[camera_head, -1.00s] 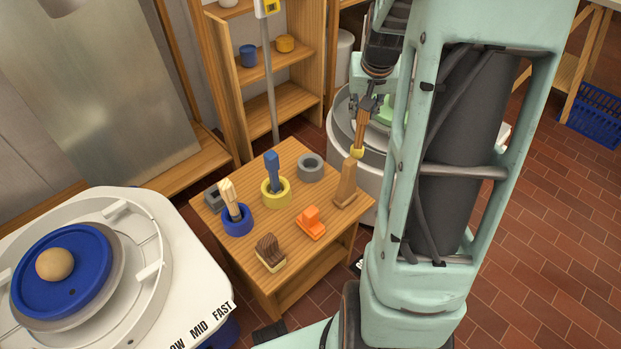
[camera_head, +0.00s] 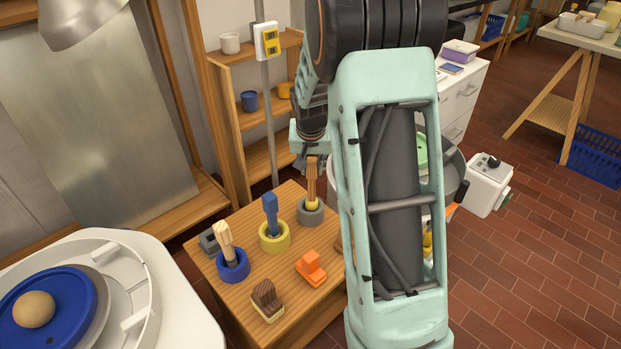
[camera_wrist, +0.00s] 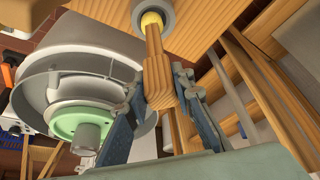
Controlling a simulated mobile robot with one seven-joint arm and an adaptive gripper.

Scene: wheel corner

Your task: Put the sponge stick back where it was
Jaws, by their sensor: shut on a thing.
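The sponge stick (camera_head: 311,182) has a wooden handle and a yellow sponge end. It stands upright, sponge down, at the grey ring holder (camera_head: 311,214) at the back right of the small wooden table. In the wrist view the yellow end of the sponge stick (camera_wrist: 151,22) lies within the outline of the grey ring (camera_wrist: 168,12); whether it touches the bottom is hidden. My gripper (camera_wrist: 160,85) is shut on the wooden handle, one finger on each side. In the head view my gripper is above the handle, its fingers hard to make out.
A yellow holder with a blue tool (camera_head: 271,212), a blue holder with a pale brush (camera_head: 228,250), an orange tool (camera_head: 311,268) and a brown brush (camera_head: 267,300) share the table (camera_head: 222,285). A potter's wheel (camera_wrist: 75,75) is close to my gripper.

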